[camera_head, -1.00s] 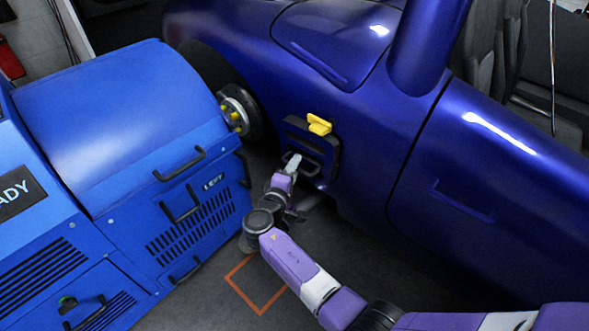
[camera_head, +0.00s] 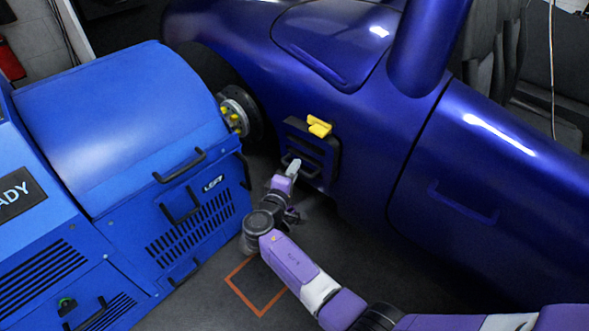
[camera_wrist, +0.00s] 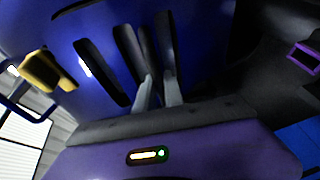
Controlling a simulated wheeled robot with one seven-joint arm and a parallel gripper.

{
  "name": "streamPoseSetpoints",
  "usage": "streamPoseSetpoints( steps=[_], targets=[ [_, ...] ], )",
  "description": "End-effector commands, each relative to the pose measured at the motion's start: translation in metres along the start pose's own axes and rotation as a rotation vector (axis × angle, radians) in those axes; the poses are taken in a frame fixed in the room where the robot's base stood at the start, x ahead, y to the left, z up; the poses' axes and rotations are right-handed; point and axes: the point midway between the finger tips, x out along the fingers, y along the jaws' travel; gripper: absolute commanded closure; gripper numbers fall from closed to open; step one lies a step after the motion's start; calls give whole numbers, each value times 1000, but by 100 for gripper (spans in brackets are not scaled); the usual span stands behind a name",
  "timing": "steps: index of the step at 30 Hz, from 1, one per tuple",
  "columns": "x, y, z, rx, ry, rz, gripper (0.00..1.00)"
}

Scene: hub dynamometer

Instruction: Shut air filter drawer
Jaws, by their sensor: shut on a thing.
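The air filter drawer (camera_head: 303,160) is a dark panel with a bar handle, set in the side of the blue car below a yellow latch (camera_head: 319,126). In the head view it looks close to flush with its dark frame, though my gripper partly covers it. My gripper (camera_head: 294,164) is at the drawer's lower front. In the wrist view the two grey fingertips (camera_wrist: 160,92) are at the dark bars of the drawer (camera_wrist: 150,55), closed on the handle. The exact contact is dark and hard to see. The yellow latch also shows in the wrist view (camera_wrist: 46,71).
A blue dynamometer cabinet (camera_head: 130,120) with handles and vents stands left of my arm, close to the wheel hub (camera_head: 235,112). The car body (camera_head: 480,180) fills the right. Open floor with an orange outline (camera_head: 262,312) lies below my arm.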

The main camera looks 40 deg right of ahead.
Motion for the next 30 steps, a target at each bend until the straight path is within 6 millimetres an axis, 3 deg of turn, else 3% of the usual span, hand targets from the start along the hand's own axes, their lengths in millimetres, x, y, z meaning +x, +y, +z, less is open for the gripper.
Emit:
streamPoseSetpoints(
  steps=[30],
  targets=[
    [7, -1, 4, -1, -3, -1, 100]
  ],
)
